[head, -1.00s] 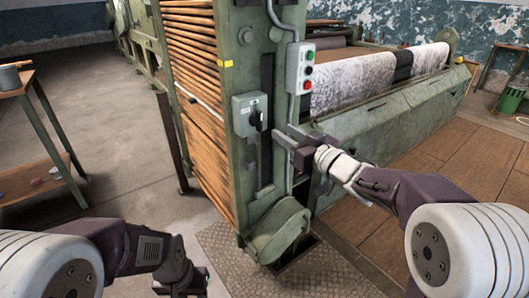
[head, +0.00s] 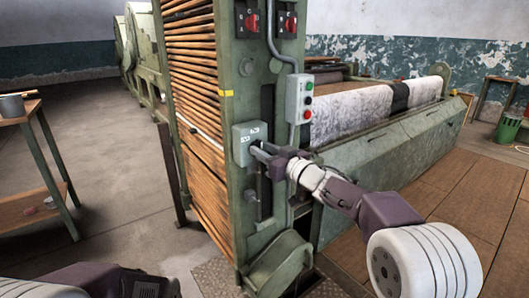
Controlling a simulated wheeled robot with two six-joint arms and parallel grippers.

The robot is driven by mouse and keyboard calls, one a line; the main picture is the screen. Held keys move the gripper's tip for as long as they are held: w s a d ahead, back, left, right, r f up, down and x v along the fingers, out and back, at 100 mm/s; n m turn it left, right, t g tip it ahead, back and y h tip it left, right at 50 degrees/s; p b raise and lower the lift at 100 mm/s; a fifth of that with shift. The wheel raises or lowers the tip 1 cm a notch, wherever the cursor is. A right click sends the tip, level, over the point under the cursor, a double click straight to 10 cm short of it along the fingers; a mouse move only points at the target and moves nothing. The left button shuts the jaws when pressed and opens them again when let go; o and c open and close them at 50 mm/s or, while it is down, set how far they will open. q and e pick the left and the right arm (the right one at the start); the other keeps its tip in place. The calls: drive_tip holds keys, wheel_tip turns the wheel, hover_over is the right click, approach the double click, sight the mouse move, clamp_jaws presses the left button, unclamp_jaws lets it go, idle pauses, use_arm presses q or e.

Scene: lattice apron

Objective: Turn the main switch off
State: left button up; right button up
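A grey switch box (head: 242,135) with white markings is on the green end frame of the machine. A black handle showed on it earlier; now my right gripper (head: 257,152) is in front of it and hides it. The fingertips of my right gripper are at the lower right of the box front, very close to it or touching. I cannot tell whether they are closed on the handle. My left gripper is out of view; only part of my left arm shows at the bottom left.
Two red rotary switches (head: 252,22) are higher on the frame. A push-button box (head: 299,99) with red and green buttons and a conduit are just right of the switch box. A green bin (head: 508,128) stands far right, a wooden table (head: 20,112) left.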

clamp_jaws()
drive_tip(key=shift+n, duration=0.3)
drive_tip(key=n+b, duration=0.1)
drive_tip(key=n, duration=0.4)
drive_tip(key=n+b, duration=0.2)
drive_tip(key=n, duration=0.4)
drive_tip(key=f+n+b, duration=0.1)
drive_tip(key=n, duration=0.5)
drive_tip(key=shift+s+a+f, duration=0.1)
drive_tip(key=shift+s+a, duration=0.2)
drive_tip(key=shift+a, duration=0.1)
drive_tip(key=shift+n+b, duration=0.3)
unclamp_jaws()
